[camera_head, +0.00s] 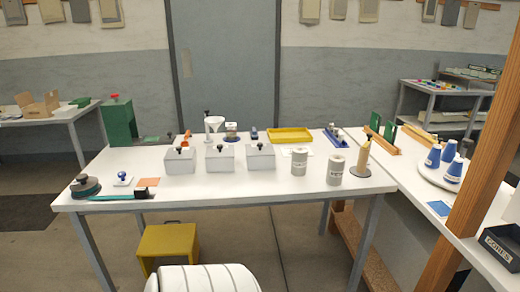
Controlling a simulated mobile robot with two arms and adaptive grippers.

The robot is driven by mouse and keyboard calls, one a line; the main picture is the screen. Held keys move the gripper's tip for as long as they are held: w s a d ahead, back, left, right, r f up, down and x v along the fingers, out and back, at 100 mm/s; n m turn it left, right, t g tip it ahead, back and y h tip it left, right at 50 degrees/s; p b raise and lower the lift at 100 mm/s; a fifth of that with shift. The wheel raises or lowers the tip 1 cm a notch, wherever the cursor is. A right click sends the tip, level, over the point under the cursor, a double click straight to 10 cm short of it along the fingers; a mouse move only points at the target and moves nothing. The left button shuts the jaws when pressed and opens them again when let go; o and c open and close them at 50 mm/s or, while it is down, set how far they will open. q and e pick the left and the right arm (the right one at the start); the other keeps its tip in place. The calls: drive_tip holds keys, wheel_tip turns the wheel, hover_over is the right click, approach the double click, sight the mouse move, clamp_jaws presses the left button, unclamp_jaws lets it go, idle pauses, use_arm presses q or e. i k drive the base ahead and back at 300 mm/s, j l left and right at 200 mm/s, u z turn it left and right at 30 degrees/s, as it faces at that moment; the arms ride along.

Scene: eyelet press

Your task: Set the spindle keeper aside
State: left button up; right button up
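A pale tan spindle (363,158) stands upright on a round dark base (360,171) near the right end of the white table. A small dark piece (368,136) shows at its top; it may be the spindle keeper, but it is too small to tell. Neither of my grippers is in view.
Two grey labelled canisters (336,168) (299,162) stand left of the spindle. Three white boxes with dark knobs (220,158) line the table's middle, with a yellow tray (290,135) behind. A wooden post (482,150) crosses the right side. The table's front middle is clear.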

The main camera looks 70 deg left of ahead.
sight(369, 135)
drive_tip(key=i+j+u, duration=0.1)
drive_tip(key=u, duration=1.7)
drive_tip(key=i+u, duration=0.25)
drive_tip(key=i, duration=0.7)
drive_tip(key=k+l+u, duration=0.15)
drive_tip(key=k+l, duration=0.15)
drive_tip(key=l, duration=0.3)
drive_tip(key=k+l+u, duration=0.2)
drive_tip(key=l, duration=0.35)
drive_tip(key=k+l+u, duration=0.15)
drive_tip(key=k+l, duration=0.3)
